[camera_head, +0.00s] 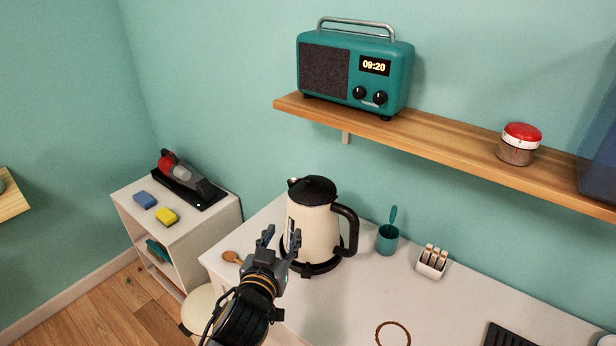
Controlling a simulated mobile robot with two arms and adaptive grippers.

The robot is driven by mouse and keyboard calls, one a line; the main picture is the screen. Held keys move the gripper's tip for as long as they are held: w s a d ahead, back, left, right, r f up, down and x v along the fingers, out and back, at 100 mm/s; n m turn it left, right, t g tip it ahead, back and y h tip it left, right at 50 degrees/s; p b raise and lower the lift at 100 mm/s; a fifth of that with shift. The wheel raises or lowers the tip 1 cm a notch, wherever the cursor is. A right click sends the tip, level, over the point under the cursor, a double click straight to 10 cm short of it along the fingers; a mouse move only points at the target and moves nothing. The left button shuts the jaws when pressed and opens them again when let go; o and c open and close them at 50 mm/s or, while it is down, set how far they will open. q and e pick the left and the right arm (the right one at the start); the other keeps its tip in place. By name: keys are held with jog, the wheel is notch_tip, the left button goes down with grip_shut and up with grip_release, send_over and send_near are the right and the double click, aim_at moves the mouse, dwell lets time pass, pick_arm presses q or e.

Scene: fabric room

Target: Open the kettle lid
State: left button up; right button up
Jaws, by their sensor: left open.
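The kettle (318,222) is cream with a black handle on its right and stands upright on a black base (322,268) on the white counter. Its black lid (313,188) sits on top and looks shut. My left gripper (281,238) is open and empty in front of the kettle's lower left side, below the lid. It overlaps the kettle in the view, and I cannot tell whether it touches it. My right gripper is not in view.
A wooden shelf (440,143) with a teal radio (353,70) and a red-lidded jar (519,144) hangs above. A low white cabinet (197,235) stands left.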

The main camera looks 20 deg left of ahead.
pick_arm(q)
jog(key=t, duration=0.2)
send_near(307, 183)
jog(key=w+p, duration=0.1)
jog(key=w, duration=0.2)
jog(key=w+p, duration=0.1)
jog(key=w, duration=0.3)
jog(key=w+a+p, duration=0.1)
jog(key=w, duration=0.3)
jog(key=shift+w+r, duration=0.1)
jog(key=shift+r, duration=0.1)
grip_shut()
